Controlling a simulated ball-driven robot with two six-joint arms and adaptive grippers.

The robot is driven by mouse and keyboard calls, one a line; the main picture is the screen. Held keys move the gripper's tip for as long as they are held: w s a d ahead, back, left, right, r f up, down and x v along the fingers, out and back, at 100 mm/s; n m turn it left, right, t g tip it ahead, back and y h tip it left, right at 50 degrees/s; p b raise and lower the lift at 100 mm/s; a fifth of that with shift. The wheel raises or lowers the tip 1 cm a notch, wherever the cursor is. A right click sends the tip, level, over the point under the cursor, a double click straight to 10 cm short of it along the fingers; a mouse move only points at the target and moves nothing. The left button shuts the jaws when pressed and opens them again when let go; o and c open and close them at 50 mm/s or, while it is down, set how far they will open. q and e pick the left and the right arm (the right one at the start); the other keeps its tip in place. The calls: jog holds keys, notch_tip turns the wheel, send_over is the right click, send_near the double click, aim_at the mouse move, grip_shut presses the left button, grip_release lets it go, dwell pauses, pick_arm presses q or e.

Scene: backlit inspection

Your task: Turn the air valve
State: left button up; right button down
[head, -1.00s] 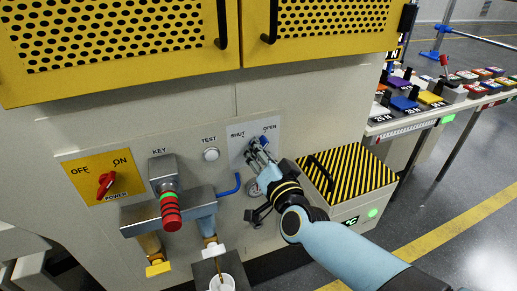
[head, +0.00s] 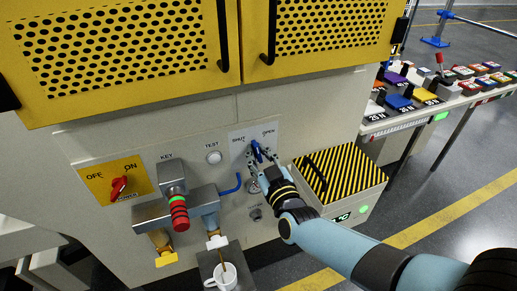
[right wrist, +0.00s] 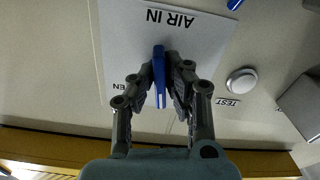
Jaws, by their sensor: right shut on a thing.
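The air valve's blue handle (head: 256,148) is on a pale plate (head: 240,155) marked SHUT and OPEN on the machine front. Its upper end lies between the two words. My right gripper (head: 262,158) reaches it from below right. In the right wrist view, the handle (right wrist: 159,75) stands between the two dark fingers of my right gripper (right wrist: 162,82), which are shut on it. The plate there reads AIR IN, upside down. The valve's body behind the fingers is mostly hidden. My left gripper is out of view.
Left of the valve are a white TEST button (head: 213,157), a key unit (head: 172,177) and a red power switch (head: 119,187). A white cup (head: 222,278) stands below. A striped box (head: 340,178) is close to my right arm. Yellow doors (head: 120,60) overhang above.

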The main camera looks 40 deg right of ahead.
jog(key=n+p, duration=0.1)
jog(key=n, duration=0.2)
jog(key=shift+n+p, duration=0.55)
jog(key=shift+n, duration=1.15)
jog(key=c, duration=1.4)
grip_release()
jog(key=shift+s, duration=0.3)
jog(key=v, duration=1.1)
jog(key=shift+s, duration=0.25)
